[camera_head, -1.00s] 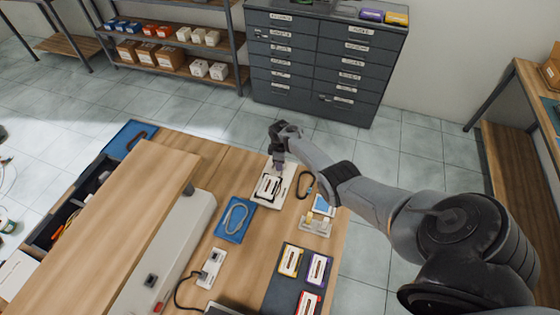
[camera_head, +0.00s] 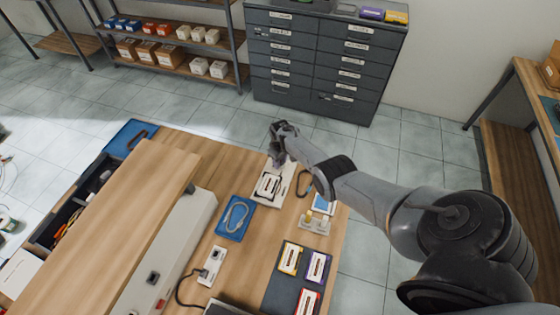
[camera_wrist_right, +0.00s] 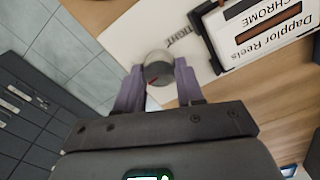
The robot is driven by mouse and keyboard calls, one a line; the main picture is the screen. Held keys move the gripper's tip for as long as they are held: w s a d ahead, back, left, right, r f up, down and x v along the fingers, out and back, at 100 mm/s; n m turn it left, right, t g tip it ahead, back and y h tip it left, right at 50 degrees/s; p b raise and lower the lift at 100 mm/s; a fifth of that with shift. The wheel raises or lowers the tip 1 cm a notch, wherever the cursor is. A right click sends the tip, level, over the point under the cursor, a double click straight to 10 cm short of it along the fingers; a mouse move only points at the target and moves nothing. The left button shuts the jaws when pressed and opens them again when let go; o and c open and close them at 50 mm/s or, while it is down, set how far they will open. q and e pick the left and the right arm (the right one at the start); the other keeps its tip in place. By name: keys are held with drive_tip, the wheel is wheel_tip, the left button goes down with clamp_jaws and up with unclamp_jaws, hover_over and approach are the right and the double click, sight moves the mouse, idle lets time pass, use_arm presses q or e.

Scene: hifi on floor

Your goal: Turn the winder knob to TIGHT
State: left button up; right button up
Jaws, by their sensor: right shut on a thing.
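The winder knob (camera_wrist_right: 159,68) is a round grey knob with a red mark, standing on a pale board (camera_wrist_right: 135,42) in the right wrist view. My right gripper (camera_wrist_right: 160,82) is shut on it, with a purple finger on either side. The printed word TIGHT (camera_wrist_right: 180,37) lies on the board just beyond the knob. A cassette labelled Dapplor Reels CHROME (camera_wrist_right: 265,30) sits in a dark holder beside it. In the head view my right gripper (camera_head: 279,160) is over the far end of the board (camera_head: 288,182) and hides the knob. My left gripper is not in view.
A blue tray with a grey loop (camera_head: 235,218) lies left of the board. A black loop (camera_head: 304,184) and a small stand (camera_head: 316,224) lie to its right. Several cassettes (camera_head: 290,258) rest on a dark mat nearer me. A raised wooden shelf (camera_head: 110,235) fills the bench's left.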

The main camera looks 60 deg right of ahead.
idle(0.4)
drive_tip(key=o, duration=1)
drive_tip(key=shift+o, duration=0.2)
drive_tip(key=shift+r, duration=0.15)
drive_tip(key=shift+r+p, duration=0.3)
drive_tip(key=shift+p, duration=0.1)
wheel_tip(320, 180, up, 10)
drive_tip(key=p, duration=0.3)
drive_tip(key=shift+p, duration=0.35)
